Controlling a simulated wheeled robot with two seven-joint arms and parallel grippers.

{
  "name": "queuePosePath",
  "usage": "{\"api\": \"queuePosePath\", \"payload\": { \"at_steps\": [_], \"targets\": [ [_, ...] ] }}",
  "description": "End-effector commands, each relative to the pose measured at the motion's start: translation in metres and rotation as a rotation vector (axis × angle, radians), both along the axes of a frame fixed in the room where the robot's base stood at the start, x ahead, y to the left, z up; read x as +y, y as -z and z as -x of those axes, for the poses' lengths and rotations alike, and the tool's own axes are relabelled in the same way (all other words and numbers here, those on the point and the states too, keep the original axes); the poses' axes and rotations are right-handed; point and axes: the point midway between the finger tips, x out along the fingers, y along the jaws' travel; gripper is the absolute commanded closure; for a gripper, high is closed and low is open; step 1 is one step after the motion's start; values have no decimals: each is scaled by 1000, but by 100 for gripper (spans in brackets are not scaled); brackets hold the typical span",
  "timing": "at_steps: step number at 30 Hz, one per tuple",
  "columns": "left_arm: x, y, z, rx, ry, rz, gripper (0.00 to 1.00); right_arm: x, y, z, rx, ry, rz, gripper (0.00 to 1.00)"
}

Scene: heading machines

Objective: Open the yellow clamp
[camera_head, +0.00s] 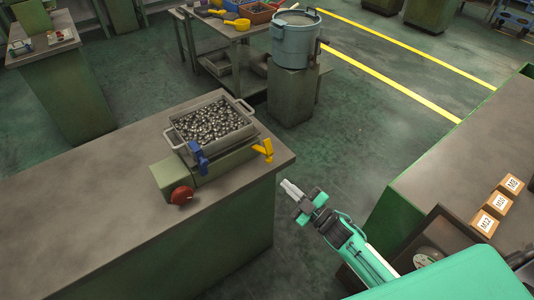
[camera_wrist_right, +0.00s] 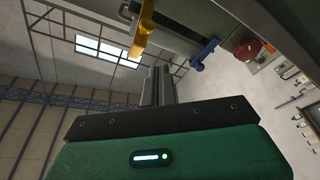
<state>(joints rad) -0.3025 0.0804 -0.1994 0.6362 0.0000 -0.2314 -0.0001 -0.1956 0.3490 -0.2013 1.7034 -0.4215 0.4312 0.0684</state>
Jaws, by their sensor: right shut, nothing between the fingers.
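The yellow clamp (camera_head: 264,150) sits at the right end of a green-grey fixture (camera_head: 222,163) on the near workbench. It also shows at the top of the right wrist view (camera_wrist_right: 143,32). I cannot tell whether it is open or shut. My right gripper (camera_head: 286,186) is shut and empty, below and right of the clamp and apart from it, beyond the bench edge. Its dark fingers also show in the right wrist view (camera_wrist_right: 157,84). My left gripper is not in view.
A metal tray (camera_head: 242,147) of shiny round parts sits on the fixture. A blue clamp (camera_head: 198,157) and a red button (camera_head: 181,194) are at its front. A right-hand bench (camera_head: 455,160) holds labelled boxes (camera_head: 497,206). Open floor (camera_head: 340,150) lies between the benches.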

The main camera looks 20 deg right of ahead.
Motion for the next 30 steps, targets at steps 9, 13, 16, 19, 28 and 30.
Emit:
{"api": "queuePosePath", "payload": {
  "at_steps": [9,13,16,19,28,30],
  "targets": [
    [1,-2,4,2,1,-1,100,16,-28,-16,-58,-36,6,100],
    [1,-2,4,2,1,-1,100,29,-33,-36,-58,-36,6,100],
    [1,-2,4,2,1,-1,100,39,-37,-52,-57,-35,6,100],
    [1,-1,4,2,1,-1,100,49,-41,-68,-56,-34,6,100],
    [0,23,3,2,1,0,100,42,-20,-86,-52,-33,7,100],
    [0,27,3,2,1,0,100,39,-17,-87,-52,-33,7,100]
  ]
}}
